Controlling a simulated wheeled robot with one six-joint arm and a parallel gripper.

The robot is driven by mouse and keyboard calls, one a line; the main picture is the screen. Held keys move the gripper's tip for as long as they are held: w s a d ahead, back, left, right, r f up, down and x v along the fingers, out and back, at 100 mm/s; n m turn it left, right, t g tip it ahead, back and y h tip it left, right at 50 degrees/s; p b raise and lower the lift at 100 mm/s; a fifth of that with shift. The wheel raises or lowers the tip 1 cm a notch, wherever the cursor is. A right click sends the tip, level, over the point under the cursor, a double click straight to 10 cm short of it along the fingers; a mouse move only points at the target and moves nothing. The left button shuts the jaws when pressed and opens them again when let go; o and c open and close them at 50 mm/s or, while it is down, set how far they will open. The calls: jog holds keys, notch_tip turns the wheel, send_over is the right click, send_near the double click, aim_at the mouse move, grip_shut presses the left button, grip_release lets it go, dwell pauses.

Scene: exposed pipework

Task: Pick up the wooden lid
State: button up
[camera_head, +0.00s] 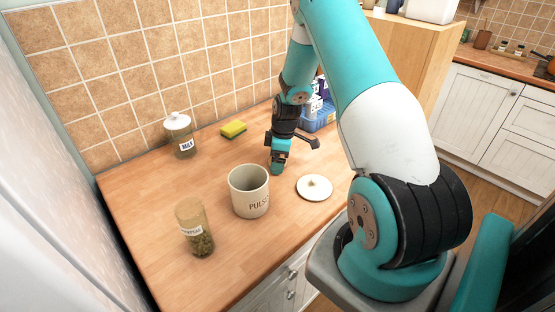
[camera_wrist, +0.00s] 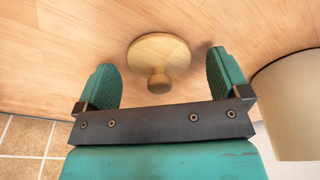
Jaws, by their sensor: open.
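The round, pale lid (camera_head: 314,187) lies flat on the wooden counter, with a small round knob on top. In the wrist view the lid (camera_wrist: 160,46) is tan, and its knob points towards my gripper. My gripper (camera_head: 279,166) is over the counter, to the left of and behind the lid in the head view. In the wrist view my gripper (camera_wrist: 160,62) is open and empty, its two teal fingers on either side of the lid's outline. The fingers appear apart from the lid.
A cream open canister (camera_head: 249,191) stands left of the lid; its side probably shows at the wrist view's right edge (camera_wrist: 290,100). A blue crate (camera_head: 319,118) is behind.

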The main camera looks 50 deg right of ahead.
jog(key=c, duration=1)
